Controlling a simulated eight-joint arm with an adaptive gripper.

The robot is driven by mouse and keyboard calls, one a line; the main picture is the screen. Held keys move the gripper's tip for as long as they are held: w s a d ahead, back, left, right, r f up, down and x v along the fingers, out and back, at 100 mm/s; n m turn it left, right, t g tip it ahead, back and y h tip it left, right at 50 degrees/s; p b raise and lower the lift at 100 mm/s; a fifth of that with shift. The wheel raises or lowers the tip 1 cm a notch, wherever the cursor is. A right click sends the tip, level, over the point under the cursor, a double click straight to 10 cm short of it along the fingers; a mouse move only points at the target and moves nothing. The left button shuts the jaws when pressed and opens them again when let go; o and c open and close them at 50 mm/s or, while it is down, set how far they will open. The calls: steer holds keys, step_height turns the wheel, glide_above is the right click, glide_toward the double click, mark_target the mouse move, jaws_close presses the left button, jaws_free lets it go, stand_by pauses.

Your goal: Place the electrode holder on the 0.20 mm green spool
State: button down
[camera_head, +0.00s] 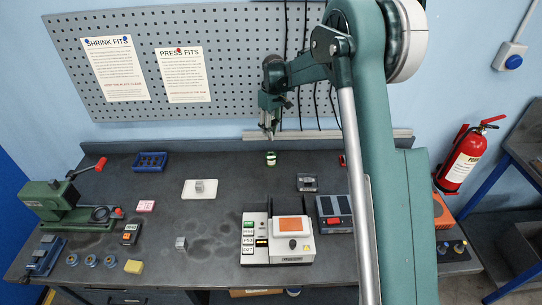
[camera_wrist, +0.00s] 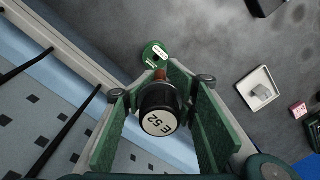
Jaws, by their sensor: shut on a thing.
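My gripper (camera_head: 268,132) is above the back of the bench, fingers pointing down. The green spool (camera_head: 271,158) stands upright on the bench below the gripper. The holder appears apart from the spool. The spool's small label is too small to read.
A white tray (camera_head: 186,194) with a grey block and a blue crate (camera_head: 150,153) lie to the left. A dark block (camera_head: 307,187) and a red thing (camera_head: 342,160), partly hidden by my arm, are to the right. Pegboard (camera_head: 230,60) and rail rise behind.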

glide_above(270, 155)
steer(key=shift+d+f, duration=0.15)
steer(key=shift+f, duration=2.95)
steer(key=shift+f+p, duration=0.3)
steer(key=shift+f, duration=1.6)
steer(key=shift+f, duration=0.3)
steer(key=c, duration=1.9)
jaws_free()
steer(key=shift+o, duration=0.2)
steer(key=shift+r, duration=0.25)
steer(key=r, duration=1.2)
steer(key=shift+w+d, duration=0.2)
steer(key=shift+d, duration=0.05)
